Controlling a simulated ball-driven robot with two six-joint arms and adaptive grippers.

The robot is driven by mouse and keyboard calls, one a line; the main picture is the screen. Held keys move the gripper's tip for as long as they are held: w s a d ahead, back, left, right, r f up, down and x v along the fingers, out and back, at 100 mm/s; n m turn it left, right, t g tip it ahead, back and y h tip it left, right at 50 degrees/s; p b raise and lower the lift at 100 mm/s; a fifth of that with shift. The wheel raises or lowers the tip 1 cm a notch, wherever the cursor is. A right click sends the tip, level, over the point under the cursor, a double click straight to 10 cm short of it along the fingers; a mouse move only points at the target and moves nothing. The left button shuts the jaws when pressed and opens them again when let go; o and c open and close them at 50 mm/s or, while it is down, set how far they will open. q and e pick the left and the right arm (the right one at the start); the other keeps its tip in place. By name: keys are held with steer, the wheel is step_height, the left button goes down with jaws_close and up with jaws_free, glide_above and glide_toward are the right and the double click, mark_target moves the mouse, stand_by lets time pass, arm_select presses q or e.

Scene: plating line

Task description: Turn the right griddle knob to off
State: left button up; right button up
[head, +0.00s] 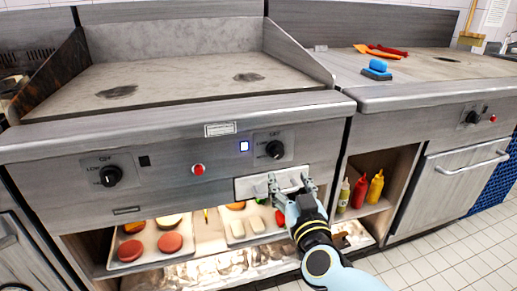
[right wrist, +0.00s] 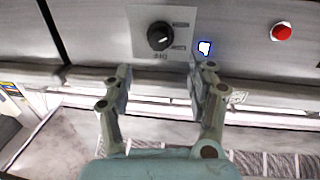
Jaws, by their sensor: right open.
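The right griddle knob (head: 275,149) is a round black knob on the right of the steel front panel. A small lit blue-white light (head: 244,146) is to its left. In the right wrist view, which looks turned upside down, the knob (right wrist: 159,36) is ahead of the fingers, its off label on its lower side. I cannot tell its exact setting. My right gripper (head: 291,184) is open and empty, its fingers apart just below the knob and not around it. The fingers (right wrist: 167,75) show apart in the wrist view too. My left gripper is not in view.
A left knob (head: 111,176) and a red button (head: 198,169) share the panel. Below are food trays (head: 128,265) and sauce bottles (head: 359,192). The griddle top (head: 180,75) is clear.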

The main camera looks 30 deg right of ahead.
mark_target(278, 156)
steer(key=b+x, duration=0.2)
steer(key=x, duration=0.7)
steer(key=shift+w+d, duration=0.15)
steer(key=shift+w, duration=0.15)
steer(key=shift+w+d, duration=0.15)
steer(key=shift+w, duration=0.3)
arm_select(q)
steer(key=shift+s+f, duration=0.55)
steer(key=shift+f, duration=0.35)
arm_select(e)
steer(key=c, duration=1.1)
